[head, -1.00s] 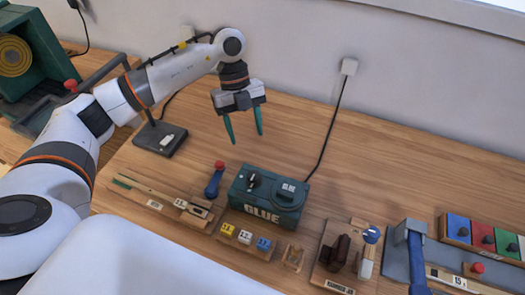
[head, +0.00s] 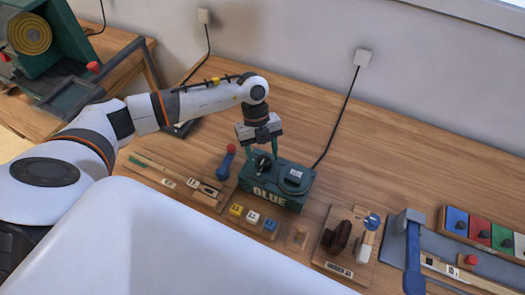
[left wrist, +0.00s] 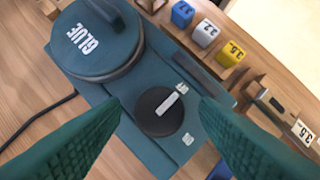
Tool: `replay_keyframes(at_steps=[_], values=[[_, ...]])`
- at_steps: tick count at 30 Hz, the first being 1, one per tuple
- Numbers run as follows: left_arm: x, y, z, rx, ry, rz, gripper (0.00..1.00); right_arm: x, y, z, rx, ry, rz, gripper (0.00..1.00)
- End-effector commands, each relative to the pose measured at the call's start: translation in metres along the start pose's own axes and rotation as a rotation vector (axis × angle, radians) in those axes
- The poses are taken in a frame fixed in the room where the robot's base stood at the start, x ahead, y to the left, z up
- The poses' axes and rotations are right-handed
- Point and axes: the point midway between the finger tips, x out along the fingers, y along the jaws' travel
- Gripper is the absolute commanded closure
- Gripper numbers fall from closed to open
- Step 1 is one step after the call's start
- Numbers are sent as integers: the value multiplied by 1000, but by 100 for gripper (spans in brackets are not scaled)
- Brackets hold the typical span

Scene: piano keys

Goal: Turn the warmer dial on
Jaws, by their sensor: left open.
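The glue warmer (head: 284,196) is a dark green box marked GLUE on the workbench, with a round lid on its right half. Its black dial (head: 263,162) sits on the left of its top. In the left wrist view the dial (left wrist: 160,110) is a black disc with a white pointer bar, set between two small white marks on the box. My left gripper (head: 262,151) points down just above the dial. Its green fingers are open and stand on either side of the dial, with nothing held. My right gripper is not in view.
Yellow, white and blue numbered blocks (head: 252,217) stand in front of the warmer. A black cord runs from the warmer to a wall socket (head: 362,58). The bench behind the warmer is clear.

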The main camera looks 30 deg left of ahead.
Motion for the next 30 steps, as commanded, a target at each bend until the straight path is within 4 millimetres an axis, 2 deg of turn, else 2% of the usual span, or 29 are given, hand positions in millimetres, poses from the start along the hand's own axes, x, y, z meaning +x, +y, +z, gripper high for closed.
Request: replay_keyframes(at_steps=[5, 13, 23, 30], values=[[0, 0, 0, 0, 0, 0, 45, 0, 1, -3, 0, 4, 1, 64], [0, 0, 0, 0, 0, 0, 89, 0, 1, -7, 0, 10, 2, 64], [0, 2, 0, 44, 0, -16, 89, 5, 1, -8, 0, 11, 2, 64], [1, 3, -1, 180, 0, -71, 89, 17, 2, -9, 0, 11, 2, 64]])
